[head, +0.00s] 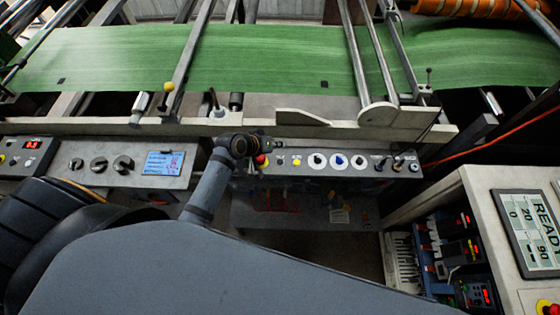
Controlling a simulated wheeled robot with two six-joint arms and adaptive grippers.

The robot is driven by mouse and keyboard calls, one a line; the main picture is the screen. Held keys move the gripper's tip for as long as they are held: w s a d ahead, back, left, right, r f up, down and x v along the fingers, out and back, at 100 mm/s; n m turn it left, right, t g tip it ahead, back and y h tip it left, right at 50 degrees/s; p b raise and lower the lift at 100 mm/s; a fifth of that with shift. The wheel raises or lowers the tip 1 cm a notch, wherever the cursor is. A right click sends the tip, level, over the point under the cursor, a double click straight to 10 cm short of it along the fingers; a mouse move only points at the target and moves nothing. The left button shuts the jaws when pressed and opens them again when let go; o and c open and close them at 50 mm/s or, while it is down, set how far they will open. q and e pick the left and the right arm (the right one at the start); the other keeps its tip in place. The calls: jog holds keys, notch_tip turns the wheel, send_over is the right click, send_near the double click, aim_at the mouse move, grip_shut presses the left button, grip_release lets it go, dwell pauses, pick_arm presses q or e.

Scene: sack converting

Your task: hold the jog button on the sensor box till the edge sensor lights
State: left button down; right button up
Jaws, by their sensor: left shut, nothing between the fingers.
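The box that looks like the sensor box is a grey control panel (340,171) with a row of buttons and knobs, below the machine's front rail. On it I see a red button (261,160), a yellow button (297,162) and several round dials on white discs. I cannot tell which one is the jog button. My left gripper (274,146) is shut and empty at the panel's upper left edge, close to the red button. Its wrist hides the panel's left end. I cannot tell whether it touches anything. The edge sensor and its light cannot be made out with certainty. My right gripper is not in view.
A green woven web (270,55) runs across the machine behind metal bars. A second panel (75,163) with a red display and knobs stands at left. A cabinet with a lit screen (529,225) stands at right. An orange cable (480,139) crosses at right.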

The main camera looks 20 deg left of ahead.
pick_arm(q)
jog(key=b, duration=0.8)
send_over(278, 163)
notch_tip(278, 163, down, 7)
jog(key=shift+f, duration=0.7)
jog(key=shift+w+f, duration=0.1)
jog(key=shift+f, duration=0.05)
jog(key=shift+f, duration=0.4)
